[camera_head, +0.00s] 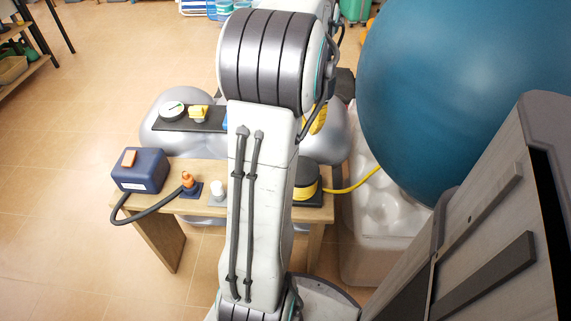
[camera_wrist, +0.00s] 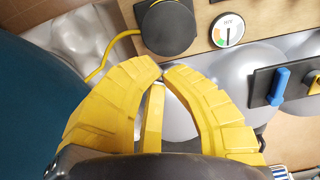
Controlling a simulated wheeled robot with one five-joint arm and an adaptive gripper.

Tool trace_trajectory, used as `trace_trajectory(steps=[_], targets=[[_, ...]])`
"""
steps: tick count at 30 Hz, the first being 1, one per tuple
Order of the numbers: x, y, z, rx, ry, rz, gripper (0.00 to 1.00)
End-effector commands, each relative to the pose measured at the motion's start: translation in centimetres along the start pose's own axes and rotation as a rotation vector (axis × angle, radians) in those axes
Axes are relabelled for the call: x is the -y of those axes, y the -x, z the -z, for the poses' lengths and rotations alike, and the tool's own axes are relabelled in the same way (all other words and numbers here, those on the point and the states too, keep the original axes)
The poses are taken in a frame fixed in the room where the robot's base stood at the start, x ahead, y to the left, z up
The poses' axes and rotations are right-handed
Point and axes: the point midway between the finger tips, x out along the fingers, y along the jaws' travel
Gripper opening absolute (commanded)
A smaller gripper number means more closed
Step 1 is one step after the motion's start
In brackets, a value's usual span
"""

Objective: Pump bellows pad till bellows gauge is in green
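The bellows pad (camera_head: 307,183) is a black round disc with a yellow band, on the wooden table to the right of my arm in the head view. It also shows in the wrist view (camera_wrist: 168,27), with a yellow hose leaving it. A small white gauge (camera_wrist: 227,31) with coloured sectors, green among them, is beside the pad. Its dark needle stands near vertical; I cannot tell which band it marks. My gripper (camera_wrist: 161,73) has yellow ribbed fingers with tips together, empty, just short of the pad in the picture. In the head view my arm mostly hides it.
A large blue ball (camera_head: 455,95) sits on a white moulded base (camera_head: 372,250) at right. Silver rounded forms stand behind the table (camera_head: 165,226). A dark panel (camera_wrist: 262,88) has a blue handle (camera_wrist: 279,86). A navy box (camera_head: 140,170) hoses to an orange fitting (camera_head: 189,181).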

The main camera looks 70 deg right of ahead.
Motion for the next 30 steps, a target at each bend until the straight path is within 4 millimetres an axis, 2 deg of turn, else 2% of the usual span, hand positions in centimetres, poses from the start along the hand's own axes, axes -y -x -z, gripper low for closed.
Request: trace_trajectory(steps=[5, 19, 23, 30], targets=[[-0.6, -0.5, 0.1, 0.004, -0.012, 0.001, 0.00], [-0.6, -1.0, 0.1, 0.005, -0.012, 0.001, 0.00], [-0.6, -2.4, 0.1, 0.007, -0.012, 0.001, 0.00], [-0.6, -6.5, 0.0, 0.007, -0.012, 0.001, 0.00]])
